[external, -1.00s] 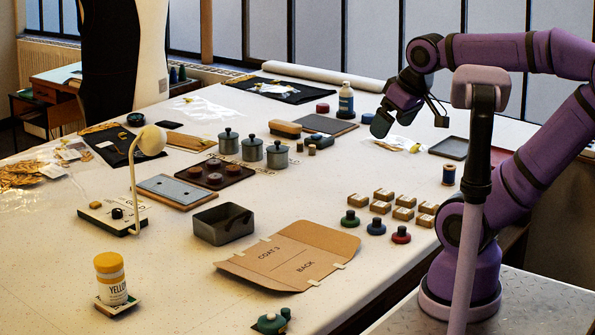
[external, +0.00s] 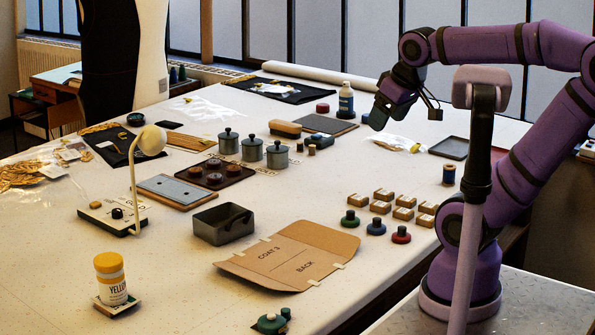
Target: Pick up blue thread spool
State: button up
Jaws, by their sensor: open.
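The blue thread spool (external: 449,174) stands upright at the right side of the table, just left of my arm's column. It is small, with dark blue thread between lighter ends. My gripper (external: 382,114) is in the air above the far right part of the table, up and to the left of the spool in the picture. It is open and apart from the spool. The jaws are seen from the side, and nothing shows between them.
Several small wooden blocks (external: 381,207) and green, blue and red knobbed discs (external: 375,227) lie in front of the spool. A dark tray (external: 450,148) lies behind it. Bare table surrounds the spool.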

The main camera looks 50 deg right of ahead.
jog(key=w+d+r+m+g+h, duration=0.2)
jog(key=w+d, duration=0.9)
jog(key=w, duration=0.3)
jog(key=w+d+f+m+g, duration=0.1)
jog(key=w+d+f, duration=0.3)
jog(key=d, duration=0.5)
jog(key=w+d+f+g, duration=0.1)
jog(key=w+d+f, duration=0.1)
jog(key=w+d, duration=0.5)
jog(key=m+g+y, duration=0.1)
jog(key=m+y, duration=0.1)
jog(key=m, duration=0.1)
send_near(449, 175)
jog(key=w+d, duration=0.1)
jog(key=d, duration=0.1)
notch_tip(449, 175, down, 11)
jog(key=shift+s, duration=0.1)
jog(key=c, duration=1)
